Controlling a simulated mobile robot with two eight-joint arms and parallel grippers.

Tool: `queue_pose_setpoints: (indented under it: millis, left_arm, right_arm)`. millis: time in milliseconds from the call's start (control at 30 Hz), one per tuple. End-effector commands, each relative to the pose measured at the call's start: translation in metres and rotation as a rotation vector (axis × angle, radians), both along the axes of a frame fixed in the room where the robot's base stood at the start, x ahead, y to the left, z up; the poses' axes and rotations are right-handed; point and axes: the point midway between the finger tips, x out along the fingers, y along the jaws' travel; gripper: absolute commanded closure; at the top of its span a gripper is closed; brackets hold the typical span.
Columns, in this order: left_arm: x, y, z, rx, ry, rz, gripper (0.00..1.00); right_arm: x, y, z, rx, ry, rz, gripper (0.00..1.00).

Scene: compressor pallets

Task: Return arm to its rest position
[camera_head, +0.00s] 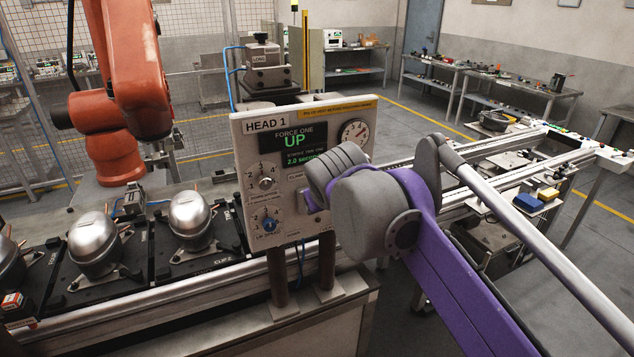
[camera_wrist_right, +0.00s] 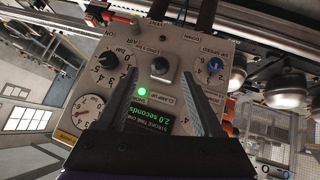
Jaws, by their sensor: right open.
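My right arm, purple with grey joints (camera_head: 425,215), reaches in from the lower right to the front of the HEAD 1 control panel (camera_head: 265,185). Its wrist covers the panel's lower right part, and its fingers are mostly hidden there. In the right wrist view my right gripper (camera_wrist_right: 158,76) is open and empty, with its two fingers apart in front of the panel (camera_wrist_right: 108,45), which appears upside down. A green lamp (camera_wrist_right: 142,91) is lit. My left gripper is not in view.
Silver compressors (camera_head: 95,238) sit on black pallets along the conveyor at left. An orange robot arm (camera_head: 130,75) stands behind them. A conveyor frame (camera_head: 510,155) runs behind my arm at right. Open floor lies beyond.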

Motion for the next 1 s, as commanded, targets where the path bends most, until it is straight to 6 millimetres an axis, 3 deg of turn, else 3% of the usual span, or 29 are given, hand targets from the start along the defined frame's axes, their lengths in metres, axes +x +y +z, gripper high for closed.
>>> queue_pose_setpoints:
  millis: [167, 333, 500, 600, 767, 1000]
  left_arm:
    - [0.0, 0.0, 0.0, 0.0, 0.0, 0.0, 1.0]
    - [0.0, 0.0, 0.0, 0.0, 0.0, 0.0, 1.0]
    - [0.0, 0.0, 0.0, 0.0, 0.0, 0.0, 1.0]
    - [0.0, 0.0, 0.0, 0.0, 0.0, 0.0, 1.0]
    - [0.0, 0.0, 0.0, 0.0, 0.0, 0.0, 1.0]
    - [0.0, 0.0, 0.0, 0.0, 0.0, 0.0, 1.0]
  right_arm:
    - [-0.049, -0.041, -0.051, 0.035, 0.064, -0.074, 0.32]
    - [-0.134, -0.086, -0.139, 0.1, 0.16, -0.174, 0.32]
    - [-0.213, -0.108, -0.22, 0.166, 0.235, -0.245, 0.32]
    - [-0.246, -0.114, -0.254, 0.195, 0.264, -0.272, 0.32]
    - [-0.272, -0.116, -0.281, 0.219, 0.286, -0.29, 0.32]
    - [-0.274, -0.116, -0.284, 0.222, 0.289, -0.292, 0.32]
